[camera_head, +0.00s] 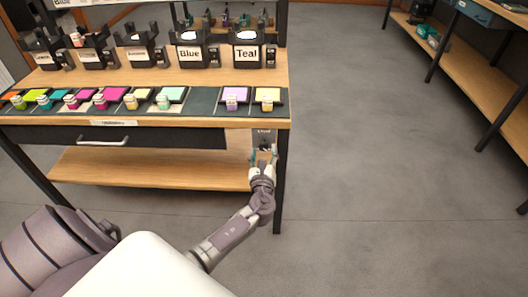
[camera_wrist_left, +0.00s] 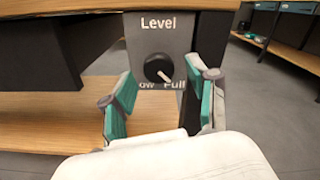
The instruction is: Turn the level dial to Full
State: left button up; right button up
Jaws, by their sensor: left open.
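The level dial (camera_wrist_left: 157,67) is a round black knob on a grey panel (camera_wrist_left: 178,40) marked Level above, with Full at lower right and a partly hidden Low at lower left. Its white pointer slants down to the right, toward Full. In the head view the panel (camera_head: 264,136) hangs under the table's front right corner. My left gripper (camera_wrist_left: 162,88) is open, its teal-padded fingers to the left and right of the dial, with visible gaps. In the head view my left gripper (camera_head: 263,157) is just below the panel and hides the dial. My right gripper is not in view.
The wooden table (camera_head: 140,77) carries several coloured swatches and labelled bins, including Blue (camera_head: 191,54) and Teal (camera_head: 247,53). A drawer handle (camera_head: 103,141) and lower shelf (camera_head: 150,168) lie left of the panel. Floor (camera_head: 370,160) to the right is clear.

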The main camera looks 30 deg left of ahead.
pick_arm(q)
jog(key=v, duration=1.1)
jog(key=shift+s, duration=0.3)
jog(key=shift+d, duration=0.1)
